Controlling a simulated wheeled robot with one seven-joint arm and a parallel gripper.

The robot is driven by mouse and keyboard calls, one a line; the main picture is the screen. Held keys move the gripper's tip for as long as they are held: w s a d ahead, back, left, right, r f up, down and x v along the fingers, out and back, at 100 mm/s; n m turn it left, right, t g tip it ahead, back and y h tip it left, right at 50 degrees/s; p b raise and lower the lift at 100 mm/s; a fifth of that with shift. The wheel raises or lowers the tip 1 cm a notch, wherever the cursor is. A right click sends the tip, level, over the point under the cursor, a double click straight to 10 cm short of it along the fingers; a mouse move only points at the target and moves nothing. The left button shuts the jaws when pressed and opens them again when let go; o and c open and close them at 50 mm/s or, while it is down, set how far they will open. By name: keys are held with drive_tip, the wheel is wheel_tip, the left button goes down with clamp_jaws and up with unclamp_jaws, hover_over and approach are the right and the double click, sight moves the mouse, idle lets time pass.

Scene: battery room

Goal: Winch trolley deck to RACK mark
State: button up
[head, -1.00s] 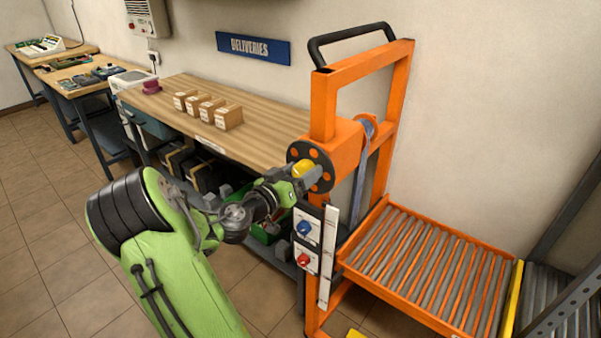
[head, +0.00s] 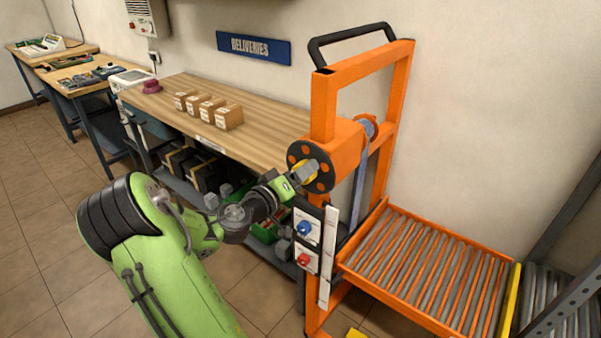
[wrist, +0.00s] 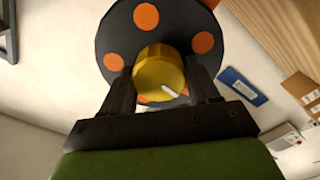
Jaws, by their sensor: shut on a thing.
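The orange trolley (head: 322,100) stands against the wall with its roller deck (head: 395,302) low on the right. A black winch disc (head: 297,153) with orange spots is on the trolley's drum housing. My gripper (head: 306,172) is at the disc, shut on the yellow winch knob (wrist: 158,70). In the wrist view, one dark finger is on each side of the knob, and a white line shows on its face. A pale upright scale strip (head: 330,235) is beside the deck; its marks, including any RACK mark, are too small to read.
A panel with a blue knob (head: 305,229) and a red knob (head: 303,260) is just below my gripper. A wooden bench (head: 255,140) with several small boxes is to the left. A grey roller rack (head: 545,290) lies right of the deck, beyond a yellow bar (head: 511,298).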

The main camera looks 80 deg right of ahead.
drive_tip(key=o, duration=1)
drive_tip(key=shift+c, duration=0.2)
drive_tip(key=v, duration=1.5)
drive_tip(key=shift+w+a, duration=0.2)
drive_tip(key=shift+a, duration=0.15)
